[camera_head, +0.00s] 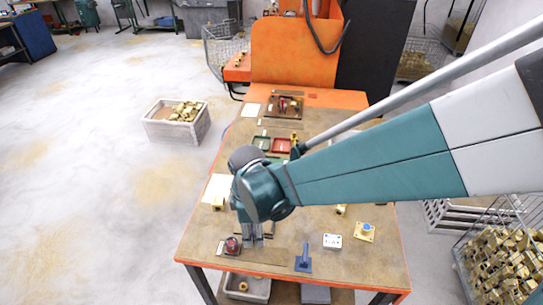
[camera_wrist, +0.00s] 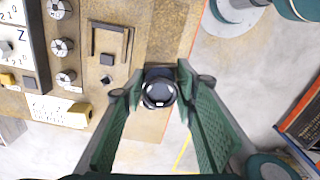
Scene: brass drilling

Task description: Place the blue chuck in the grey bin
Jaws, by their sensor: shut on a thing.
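In the head view, my gripper (camera_head: 252,240) points down over the near left part of the table, and the chuck is not clearly visible there. A grey bin (camera_head: 247,288) stands low at the table's near edge, partly hidden under the tabletop, with a brass piece in it.
Green and red trays (camera_head: 281,146) lie farther back. A crate of brass parts (camera_head: 160,133) stands on the floor.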

